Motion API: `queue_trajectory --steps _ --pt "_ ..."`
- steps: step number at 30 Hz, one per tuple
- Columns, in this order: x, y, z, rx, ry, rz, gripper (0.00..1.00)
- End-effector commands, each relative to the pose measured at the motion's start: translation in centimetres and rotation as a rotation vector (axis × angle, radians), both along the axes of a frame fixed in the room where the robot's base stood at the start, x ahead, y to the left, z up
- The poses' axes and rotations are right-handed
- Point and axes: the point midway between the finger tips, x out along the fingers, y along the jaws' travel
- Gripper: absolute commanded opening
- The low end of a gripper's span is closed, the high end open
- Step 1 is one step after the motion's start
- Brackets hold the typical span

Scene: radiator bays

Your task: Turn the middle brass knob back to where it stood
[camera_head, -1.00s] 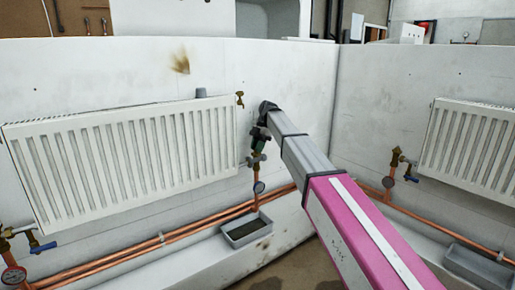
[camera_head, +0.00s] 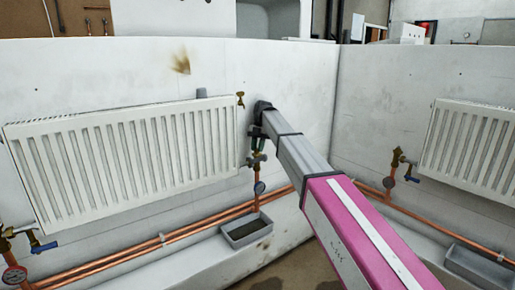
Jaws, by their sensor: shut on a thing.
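My gripper (camera_head: 259,146) reaches down at the lower right corner of the left radiator, at the end of my grey and pink arm. It is shut on the middle brass knob, which is mostly hidden by the jaws. Below the jaws, the valve body (camera_head: 256,160) shows on its copper pipe, with a round gauge (camera_head: 259,187) under it. The knob's angle cannot be read from here.
The left radiator (camera_head: 125,155) stands close beside the gripper. A brass fitting (camera_head: 240,99) sits at its top right corner. A grey tray (camera_head: 246,231) lies below. Other brass valves stand at left (camera_head: 8,238) and right (camera_head: 397,158).

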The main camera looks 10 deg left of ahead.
Motion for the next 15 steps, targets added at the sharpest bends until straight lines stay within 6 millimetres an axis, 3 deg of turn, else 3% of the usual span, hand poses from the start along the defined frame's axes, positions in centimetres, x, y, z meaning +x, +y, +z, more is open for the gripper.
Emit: queue_trajectory --steps 6,7,9,15 --pt "0.03 0.02 -0.17 -0.001 -0.002 -0.002 0.0" --pt "0.03 0.02 -0.18 -0.001 -0.003 -0.002 0.27" --pt "0.03 0.02 -0.18 0.0 -0.002 -0.002 0.49" --pt "0.01 0.01 -0.1 0.0 -0.001 -0.002 0.49"
